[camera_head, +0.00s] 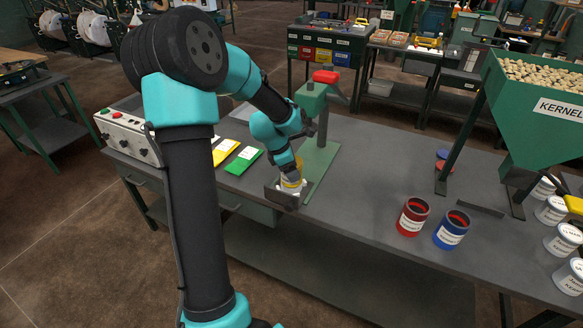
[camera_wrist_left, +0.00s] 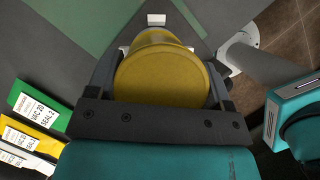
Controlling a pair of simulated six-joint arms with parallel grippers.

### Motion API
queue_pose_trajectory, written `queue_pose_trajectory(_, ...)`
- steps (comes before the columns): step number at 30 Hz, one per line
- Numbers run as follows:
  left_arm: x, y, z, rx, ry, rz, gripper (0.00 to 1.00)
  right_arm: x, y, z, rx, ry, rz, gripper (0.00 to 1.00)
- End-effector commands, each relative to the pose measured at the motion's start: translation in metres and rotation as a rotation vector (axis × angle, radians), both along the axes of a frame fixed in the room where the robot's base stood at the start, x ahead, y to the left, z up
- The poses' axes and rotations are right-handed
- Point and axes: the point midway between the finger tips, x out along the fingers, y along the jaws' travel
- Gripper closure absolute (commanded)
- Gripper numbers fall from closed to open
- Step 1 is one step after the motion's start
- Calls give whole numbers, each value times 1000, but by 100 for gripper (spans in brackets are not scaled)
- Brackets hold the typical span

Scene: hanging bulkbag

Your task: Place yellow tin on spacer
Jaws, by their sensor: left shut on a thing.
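My left gripper (camera_head: 287,192) is shut on the yellow tin (camera_head: 292,180), over the bench near its front edge. In the left wrist view the yellow tin (camera_wrist_left: 162,77) sits between the dark fingers, its round end facing the camera. A green press with a red top (camera_head: 311,100) stands just behind, on a green base plate (camera_head: 321,160). A small white piece (camera_wrist_left: 156,20) shows beyond the tin in the wrist view; I cannot tell whether it is the spacer. The tin and fingers hide what is directly beneath. My right gripper is not in view.
Green and yellow packets (camera_head: 243,160) (camera_head: 224,151) and a control box (camera_head: 128,135) lie to the left. A red tin (camera_head: 412,217) and a blue tin (camera_head: 451,229) stand at the right, by the kernel hopper (camera_head: 540,110) and several white tubs. The bench middle is clear.

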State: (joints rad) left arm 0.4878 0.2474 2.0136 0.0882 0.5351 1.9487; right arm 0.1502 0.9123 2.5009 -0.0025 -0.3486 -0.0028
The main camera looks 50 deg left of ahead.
Motion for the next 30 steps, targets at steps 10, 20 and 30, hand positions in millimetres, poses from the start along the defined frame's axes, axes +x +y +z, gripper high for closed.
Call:
queue_pose_trajectory(10,0,0,-3,0,0,0,9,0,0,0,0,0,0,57)
queue_pose_trajectory(20,0,0,-2,0,0,0,1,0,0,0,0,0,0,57)
queue_pose_trajectory(30,-8,6,26,1,-3,2,1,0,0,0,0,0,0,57)
